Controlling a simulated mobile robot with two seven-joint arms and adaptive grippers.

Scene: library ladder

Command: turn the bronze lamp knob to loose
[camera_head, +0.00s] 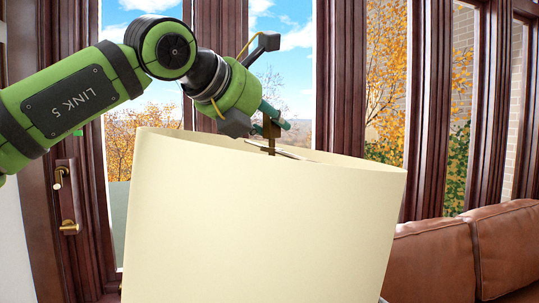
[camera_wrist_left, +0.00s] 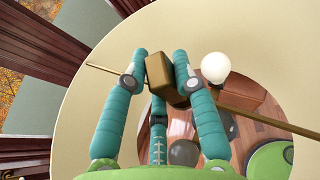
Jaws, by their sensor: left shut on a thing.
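The bronze lamp knob (camera_wrist_left: 164,74) is a blocky brown piece above the middle of the cream lampshade (camera_head: 265,220). In the left wrist view it sits between the fingertips of my left gripper (camera_wrist_left: 160,70), which is shut on it. In the head view my left gripper (camera_head: 272,118) reaches over the shade's top rim from behind the knob's stem. A thin bronze bar (camera_wrist_left: 265,118) crosses the shade's opening under the knob. A white bulb (camera_wrist_left: 215,67) shows beside the right finger. The lower lamp is hidden by the shade. My right gripper is not seen.
A brown leather sofa (camera_head: 450,255) stands at the right. A door with brass handles (camera_head: 69,227) and tall wood-framed windows (camera_head: 340,80) are behind the lamp. The space above the shade is open.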

